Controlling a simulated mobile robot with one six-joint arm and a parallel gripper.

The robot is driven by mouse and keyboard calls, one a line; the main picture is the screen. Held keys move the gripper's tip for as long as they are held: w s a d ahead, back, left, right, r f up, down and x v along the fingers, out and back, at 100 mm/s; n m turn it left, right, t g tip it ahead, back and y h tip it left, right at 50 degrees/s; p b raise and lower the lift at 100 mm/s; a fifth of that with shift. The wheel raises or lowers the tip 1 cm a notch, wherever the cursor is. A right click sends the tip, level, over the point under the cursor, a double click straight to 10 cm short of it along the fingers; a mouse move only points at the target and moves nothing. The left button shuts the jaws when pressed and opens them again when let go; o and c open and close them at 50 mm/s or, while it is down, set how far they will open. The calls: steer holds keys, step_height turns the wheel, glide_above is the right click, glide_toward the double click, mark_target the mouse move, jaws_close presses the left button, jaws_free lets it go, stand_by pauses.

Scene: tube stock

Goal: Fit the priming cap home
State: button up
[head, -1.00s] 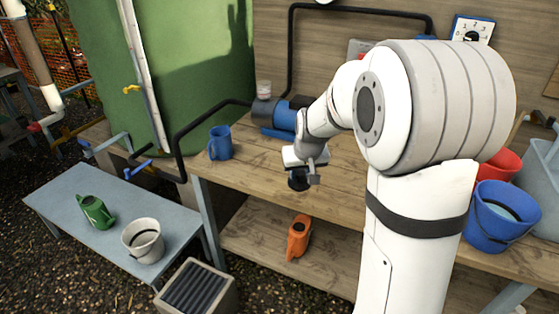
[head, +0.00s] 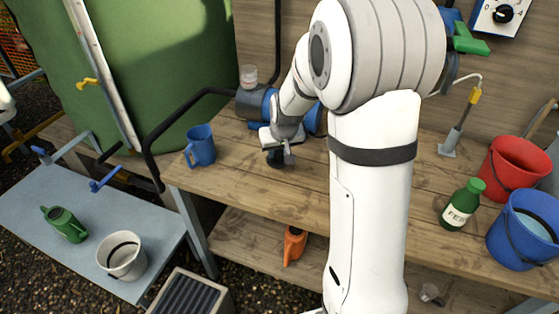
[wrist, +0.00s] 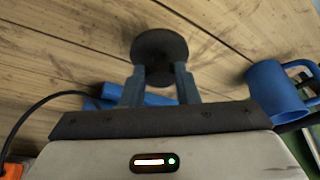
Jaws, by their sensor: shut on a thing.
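My gripper (head: 281,152) is shut on a dark round cap (wrist: 160,52), which I take to be the priming cap. In the wrist view the two fingers (wrist: 160,85) meet the cap's stem, with its broad disc beyond them. In the head view the cap (head: 275,159) hangs low over the bench, in front of the pump; whether it touches the wood I cannot tell. The blue and grey pump (head: 250,103) stands behind and left of my gripper, partly hidden by my arm. A small clear cup (head: 249,75) stands on top of the pump's grey end.
A blue mug (head: 201,146) stands left on the wooden bench (head: 225,185). A black hose (head: 165,128) curves from the pump over the bench's left edge. A green bottle (head: 461,207), red bucket (head: 516,166) and blue bucket (head: 525,228) stand right.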

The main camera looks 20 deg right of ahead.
mark_target(280, 162)
steer(key=shift+f, duration=2.2)
steer(key=shift+f+b, duration=0.25)
steer(key=shift+b, duration=0.05)
steer(key=o, duration=1)
steer(key=shift+s+r, duration=0.1)
steer(key=shift+r, duration=0.05)
